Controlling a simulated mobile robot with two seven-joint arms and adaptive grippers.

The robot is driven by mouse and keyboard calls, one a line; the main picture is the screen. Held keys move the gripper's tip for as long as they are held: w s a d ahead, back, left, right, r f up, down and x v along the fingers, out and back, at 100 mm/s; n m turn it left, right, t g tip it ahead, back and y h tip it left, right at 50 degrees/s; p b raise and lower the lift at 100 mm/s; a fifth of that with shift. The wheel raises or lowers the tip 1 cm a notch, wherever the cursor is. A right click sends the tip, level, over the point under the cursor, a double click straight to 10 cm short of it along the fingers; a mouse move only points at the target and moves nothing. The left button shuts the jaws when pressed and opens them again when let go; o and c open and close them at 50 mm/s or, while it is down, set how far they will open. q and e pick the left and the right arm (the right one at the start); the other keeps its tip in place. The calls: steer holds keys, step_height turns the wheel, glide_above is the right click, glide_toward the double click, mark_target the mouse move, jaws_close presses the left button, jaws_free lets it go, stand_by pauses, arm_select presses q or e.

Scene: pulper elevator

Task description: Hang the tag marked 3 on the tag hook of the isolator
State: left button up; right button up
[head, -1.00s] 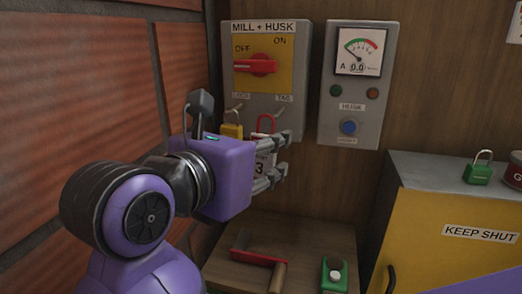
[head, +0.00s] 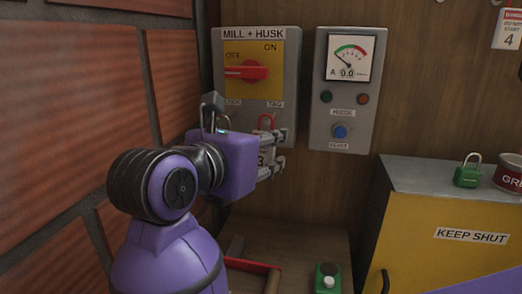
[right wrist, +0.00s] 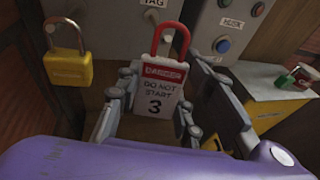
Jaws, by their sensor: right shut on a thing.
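The tag marked 3 (right wrist: 160,92) is white with a red DANGER band and a red loop on top. My right gripper (head: 277,152) is shut on it and holds it upright below the isolator's TAG label; in the right wrist view the fingers (right wrist: 155,105) flank the tag. The isolator (head: 291,82) is a grey box with a red switch at OFF. Its tag hook (right wrist: 150,17) shows close to the loop in the right wrist view. I cannot tell whether the loop is around the hook. My left gripper is out of view.
A yellow padlock (right wrist: 66,70) hangs left of the tag. The meter box (head: 347,110) is to the right of the isolator. A green padlock (head: 467,172) and a red can (head: 511,172) stand on the yellow cabinet (head: 430,212). A shelf with a red-edged item (head: 252,265) is below.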

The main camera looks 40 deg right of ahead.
steer(key=shift+w+d+f, duration=0.3)
steer(key=shift+w+d, duration=0.15)
steer(key=shift+d, duration=0.1)
steer(key=shift+w+d+f, duration=0.25)
steer(key=shift+w+d, duration=0.2)
steer(key=shift+d, duration=0.05)
steer(key=o, duration=1.1)
